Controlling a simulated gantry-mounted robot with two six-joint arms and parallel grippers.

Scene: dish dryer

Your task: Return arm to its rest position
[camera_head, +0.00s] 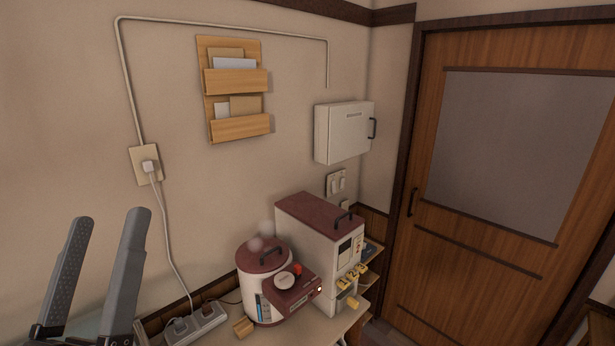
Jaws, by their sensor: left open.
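My left gripper (98,230) rises at the lower left of the head view, with its two grey fingers spread apart and nothing between them. It is in front of the plain wall, left of the appliances. The rest of the left arm is mostly cut off by the lower edge. My right gripper is not in view.
A round cooker (262,279) and a white box appliance with a dark red top (325,225) stand on a counter at the lower middle. A power strip (195,325) lies left of them. A wooden door (500,160) is at the right.

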